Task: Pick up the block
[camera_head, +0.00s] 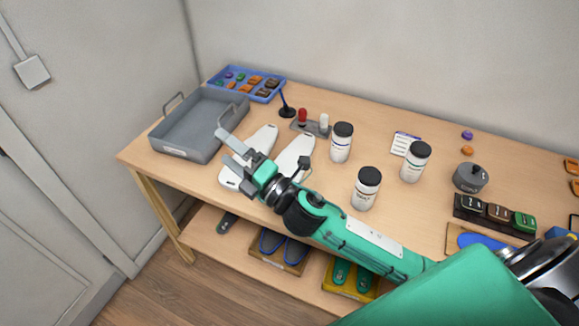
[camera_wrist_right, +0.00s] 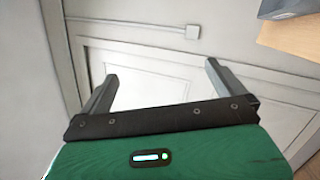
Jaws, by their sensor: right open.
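My right gripper (camera_head: 221,146) is open and empty. It hangs over the front left part of the table, by the white insole shapes, with its fingers towards the grey tray. In the right wrist view its two fingers (camera_wrist_right: 161,70) stand wide apart with only the wall and door panel behind them. Several small blocks stand in a black holder at the right: a dark one (camera_head: 472,203), a brown one (camera_head: 498,212) and a green one (camera_head: 524,221). I cannot tell which block the task means. My left gripper is not in view.
A grey tray (camera_head: 184,153) and a blue tray of small coloured pieces (camera_head: 279,83) stand at the left. White insole shapes (camera_head: 296,154) lie near my right gripper. White jars with dark lids (camera_head: 341,148) and a grey pot (camera_head: 470,178) stand on the table (camera_head: 300,97).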

